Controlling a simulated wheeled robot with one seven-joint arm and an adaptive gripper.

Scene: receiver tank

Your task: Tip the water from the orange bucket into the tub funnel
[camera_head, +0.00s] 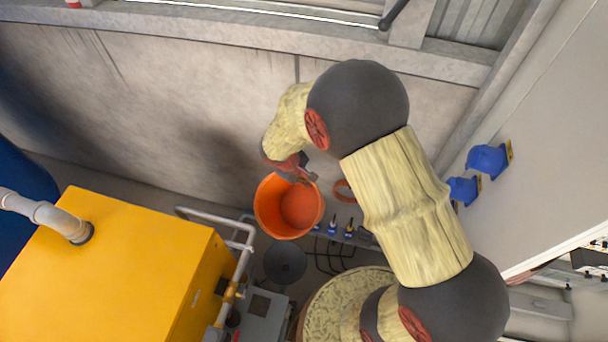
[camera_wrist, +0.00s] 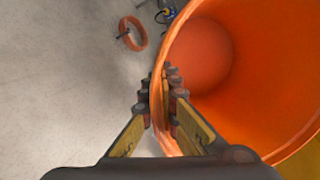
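The orange bucket (camera_head: 268,210) hangs near the wall below my gripper (camera_head: 297,172), with its open mouth facing the head camera. In the wrist view the bucket (camera_wrist: 275,75) fills the right side. My gripper (camera_wrist: 161,98) has one finger outside and one inside the rim, pinching the bucket wall between its pads. The bucket's inside looks plain orange; I cannot clearly make out water. A dark round funnel-like piece (camera_head: 285,263) sits just below the bucket in the head view, apart from it in the picture. The height between them is unclear.
A yellow cabinet (camera_head: 110,270) with a grey pipe (camera_head: 42,213) stands at left. A metal pipe rail (camera_head: 238,268) runs beside it. An orange ring (camera_head: 344,191) is right of the bucket, near small blue fittings and cables. Blue sockets (camera_head: 487,160) project from the right wall.

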